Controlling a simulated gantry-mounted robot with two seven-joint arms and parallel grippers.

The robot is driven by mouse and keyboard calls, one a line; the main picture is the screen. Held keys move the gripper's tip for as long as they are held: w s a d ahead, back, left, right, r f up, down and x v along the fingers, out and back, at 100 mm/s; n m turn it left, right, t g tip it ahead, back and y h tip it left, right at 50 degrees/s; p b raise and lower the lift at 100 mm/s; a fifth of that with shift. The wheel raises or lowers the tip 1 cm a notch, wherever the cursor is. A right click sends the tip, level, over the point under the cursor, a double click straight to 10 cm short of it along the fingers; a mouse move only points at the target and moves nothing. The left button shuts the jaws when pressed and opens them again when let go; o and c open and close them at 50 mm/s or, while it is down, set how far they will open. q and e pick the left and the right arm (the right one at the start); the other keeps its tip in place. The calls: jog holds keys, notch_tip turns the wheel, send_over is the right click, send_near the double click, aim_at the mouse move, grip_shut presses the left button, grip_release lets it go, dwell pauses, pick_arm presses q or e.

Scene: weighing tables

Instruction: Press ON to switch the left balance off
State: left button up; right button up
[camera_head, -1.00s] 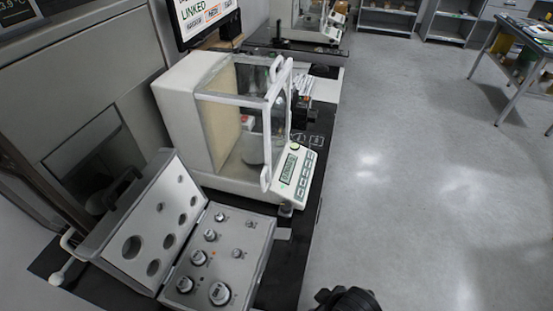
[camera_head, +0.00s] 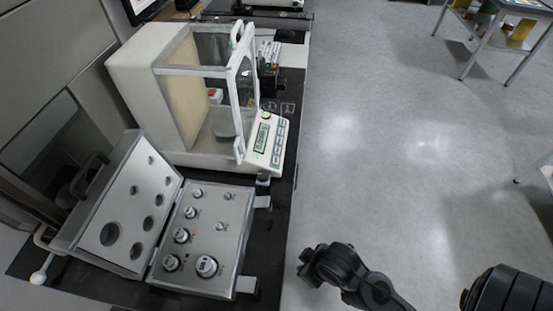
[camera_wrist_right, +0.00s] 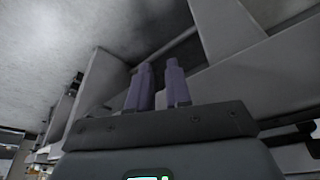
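The near balance (camera_head: 148,75) is a white unit with a framed glass weighing chamber. Its sloping front panel (camera_head: 277,150) faces right, with a green display (camera_head: 260,139) and several green-marked keys. The display digits and key labels are too small to read. In the right wrist view my right gripper (camera_wrist_right: 159,66) shows two purple fingers with a narrow gap and nothing between them. Dark arm links of mine show at the lower right of the head view, apart from the balance. My left gripper is in neither view.
An open weight case (camera_head: 238,235) with several weights stands in front of the balance, its lid (camera_head: 88,238) raised at the left. A small dark device (camera_head: 268,75) stands behind the panel.

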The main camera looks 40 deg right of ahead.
grip_shut()
dwell(0.3)
dwell(0.7)
jog(key=shift+r, duration=0.15)
